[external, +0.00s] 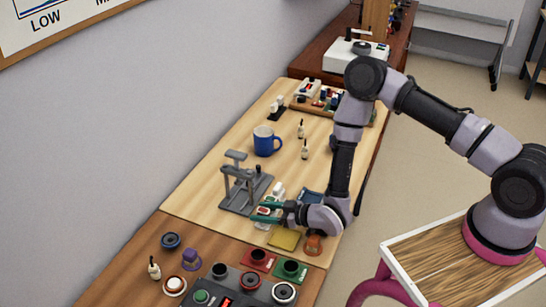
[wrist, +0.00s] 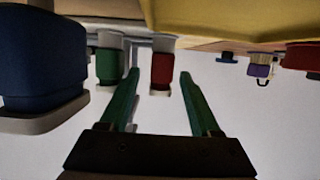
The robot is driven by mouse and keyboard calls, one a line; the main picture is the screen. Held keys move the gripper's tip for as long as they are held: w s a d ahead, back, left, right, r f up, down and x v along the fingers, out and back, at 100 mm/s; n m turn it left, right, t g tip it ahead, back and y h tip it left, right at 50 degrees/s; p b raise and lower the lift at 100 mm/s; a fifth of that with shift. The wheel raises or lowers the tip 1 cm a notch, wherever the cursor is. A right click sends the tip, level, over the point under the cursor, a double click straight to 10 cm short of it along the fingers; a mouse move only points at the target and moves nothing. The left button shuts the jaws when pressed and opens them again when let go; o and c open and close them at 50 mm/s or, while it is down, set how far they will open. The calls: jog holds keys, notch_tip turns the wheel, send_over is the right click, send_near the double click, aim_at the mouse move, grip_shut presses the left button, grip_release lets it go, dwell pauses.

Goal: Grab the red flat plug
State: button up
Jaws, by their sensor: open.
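A small red block with a pale end (wrist: 162,70), which looks like the red flat plug, shows in the wrist view between the two green fingers. My gripper (wrist: 159,76) is open, with one finger to each side of the red block and a visible gap on both sides. It holds nothing. In the external view my gripper (external: 264,211) is low over the light wooden table, beside the grey stand (external: 238,190).
In the wrist view a green block (wrist: 108,62) and a large blue block (wrist: 40,55) stand left of the red one. A yellow pad (external: 285,239), an orange item (external: 313,246), a red socket panel (external: 258,260) and a blue mug (external: 265,141) are around.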

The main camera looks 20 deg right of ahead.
grip_shut()
